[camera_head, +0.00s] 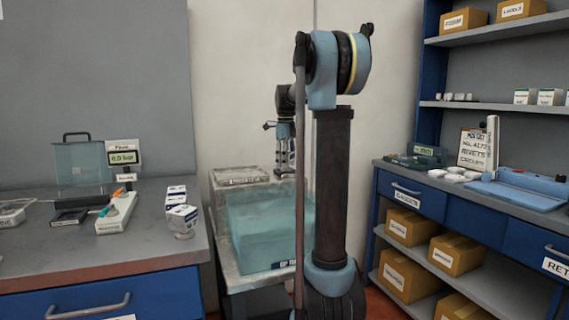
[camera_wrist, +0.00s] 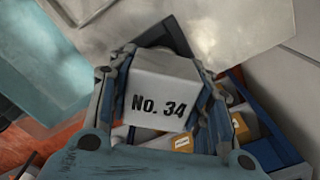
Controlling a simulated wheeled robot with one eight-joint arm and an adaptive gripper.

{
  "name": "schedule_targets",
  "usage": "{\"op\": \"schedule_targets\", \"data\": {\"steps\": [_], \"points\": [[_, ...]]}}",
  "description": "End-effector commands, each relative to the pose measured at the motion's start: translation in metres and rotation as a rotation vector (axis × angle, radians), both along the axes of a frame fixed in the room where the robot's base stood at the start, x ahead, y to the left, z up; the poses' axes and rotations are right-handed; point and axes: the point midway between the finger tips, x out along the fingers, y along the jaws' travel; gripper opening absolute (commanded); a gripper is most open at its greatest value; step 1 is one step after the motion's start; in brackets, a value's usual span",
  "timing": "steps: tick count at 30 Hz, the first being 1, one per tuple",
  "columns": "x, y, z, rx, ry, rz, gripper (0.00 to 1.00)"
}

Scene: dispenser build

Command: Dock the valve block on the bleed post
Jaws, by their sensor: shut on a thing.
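In the wrist view a white block (camera_wrist: 163,88) marked "No. 34" sits between the fingers of my gripper (camera_wrist: 165,70), which is shut on it. Its far side is hidden, and a darker grey part shows just beyond it. In the head view my gripper (camera_head: 284,162) points down above the teal clear-walled tank (camera_head: 262,222), left of my column. The held block cannot be made out there. I cannot tell for sure that it is the valve block. I cannot pick out the bleed post in either view.
On the right stand a blue bench with a blue-and-white device (camera_head: 515,190) and shelves of cardboard boxes (camera_head: 456,253). My column hides part of the tank.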

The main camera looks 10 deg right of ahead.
Motion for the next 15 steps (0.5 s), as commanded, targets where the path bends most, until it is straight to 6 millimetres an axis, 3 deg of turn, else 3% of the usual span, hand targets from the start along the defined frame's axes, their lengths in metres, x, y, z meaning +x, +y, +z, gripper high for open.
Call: {"op": "schedule_targets", "data": {"steps": [15], "points": [[0.0001,0.0002,-0.008,0.0,0.0,0.0,0.0]]}}
